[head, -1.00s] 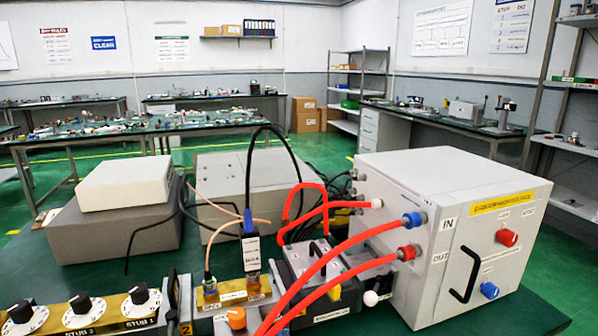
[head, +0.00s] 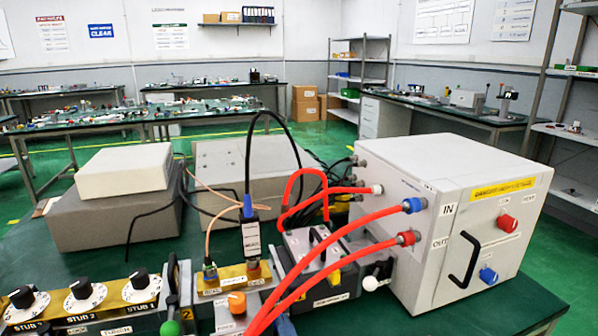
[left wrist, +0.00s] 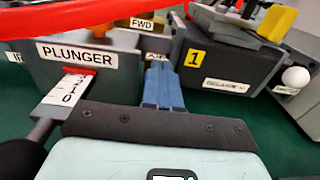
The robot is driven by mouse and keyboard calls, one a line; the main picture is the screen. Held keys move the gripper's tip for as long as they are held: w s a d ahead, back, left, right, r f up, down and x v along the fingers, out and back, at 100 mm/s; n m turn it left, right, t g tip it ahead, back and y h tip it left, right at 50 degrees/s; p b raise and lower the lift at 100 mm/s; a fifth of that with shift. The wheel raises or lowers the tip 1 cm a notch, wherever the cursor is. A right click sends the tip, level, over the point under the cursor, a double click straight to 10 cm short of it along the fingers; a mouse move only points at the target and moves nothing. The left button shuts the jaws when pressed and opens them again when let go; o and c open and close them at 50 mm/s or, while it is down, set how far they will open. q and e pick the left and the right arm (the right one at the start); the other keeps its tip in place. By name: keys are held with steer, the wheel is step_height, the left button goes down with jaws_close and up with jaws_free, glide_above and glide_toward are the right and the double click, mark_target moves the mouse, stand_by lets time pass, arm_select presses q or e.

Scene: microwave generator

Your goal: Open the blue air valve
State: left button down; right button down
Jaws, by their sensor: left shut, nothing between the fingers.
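A blue knob (head: 488,275) sits low on the right-hand face of the white cabinet (head: 400,170). A blue fitting (head: 413,205) beside the IN label holds a red hose. I cannot tell from the labels which blue part is the air valve. In the left wrist view, my left gripper (left wrist: 163,88) has its blue fingers together with nothing between them. It is over the green bench, between a grey box marked PLUNGER (left wrist: 75,75) and a dark box marked 1 (left wrist: 225,70). No blue valve is clear in that view. My right gripper is not in view.
Red hoses (head: 340,237) run from the cabinet down toward the bottom edge, and red tubing (left wrist: 140,12) crosses the top of the left wrist view. A white ball knob (left wrist: 295,77) stands at right there. A black handle (head: 465,260) projects from the cabinet. Stub knobs (head: 85,293) line the lower left.

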arm_select(q)
steer(key=shift+w+a+r, duration=0.1)
steer(key=shift+w+a, duration=0.2)
steer(key=shift+a, duration=0.1)
steer(key=shift+r, duration=0.3)
steer(key=shift+d+v, duration=0.2)
steer(key=shift+v, duration=2.7)
steer(key=shift+w+f, duration=0.1)
steer(key=shift+f, duration=0.05)
